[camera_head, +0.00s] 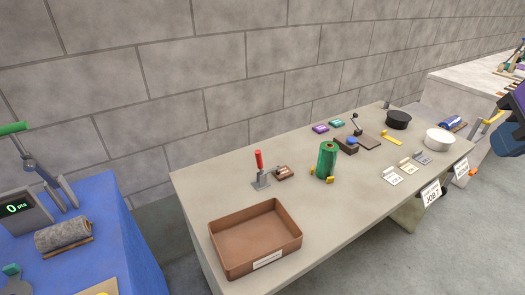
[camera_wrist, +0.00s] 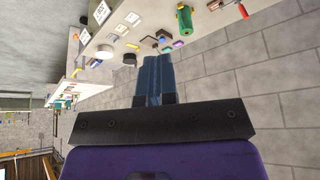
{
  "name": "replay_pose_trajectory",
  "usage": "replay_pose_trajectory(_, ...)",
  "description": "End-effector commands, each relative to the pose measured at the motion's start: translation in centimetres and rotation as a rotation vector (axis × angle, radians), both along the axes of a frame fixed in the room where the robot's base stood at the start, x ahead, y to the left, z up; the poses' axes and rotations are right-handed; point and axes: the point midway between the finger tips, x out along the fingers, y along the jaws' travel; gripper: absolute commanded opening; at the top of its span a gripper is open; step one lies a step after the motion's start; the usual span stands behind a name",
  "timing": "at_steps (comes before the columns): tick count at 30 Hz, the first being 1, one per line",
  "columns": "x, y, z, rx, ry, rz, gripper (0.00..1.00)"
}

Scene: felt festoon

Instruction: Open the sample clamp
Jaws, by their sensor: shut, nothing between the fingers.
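A small clamp with an upright red handle (camera_head: 259,160) and a grey metal base stands on the grey-beige table, left of its middle. A small brown block (camera_head: 284,172) sits just right of the base; I cannot tell whether the clamp's arm presses on it. A second lever device with a black knob (camera_head: 355,124) stands farther back, beside a brown plate; I cannot tell which of the two is the sample clamp. My gripper (camera_wrist: 154,76) shows blue fingers shut together in the wrist view, empty and touching nothing. My purple and blue arm end shows at the head view's right edge, far from the red handle.
A brown tray (camera_head: 228,262) stands at the table's front left. A green roll (camera_head: 327,158) stands right of the red-handled clamp. A black round dish (camera_head: 398,119), a white bowl (camera_head: 439,139) and several cards are farther right. A blue table (camera_head: 100,222) stands left across a gap.

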Motion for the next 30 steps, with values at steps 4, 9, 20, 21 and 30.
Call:
replay_pose_trajectory(4, 0.0, 0.0, 0.0, 0.000, 0.000, 0.000, 0.00)
replay_pose_trajectory(9, 0.0, 0.0, 0.0, 0.000, 0.000, 0.000, 0.00)
replay_pose_trajectory(20, 4.6, 1.4, 0.4, -0.046, 0.034, 0.053, 0.00)
replay_pose_trajectory(21, 5.8, 1.7, 0.4, -0.056, 0.042, 0.067, 0.00)
replay_pose_trajectory(30, 15.5, 5.2, -1.6, -0.095, 0.100, 0.205, 0.00)
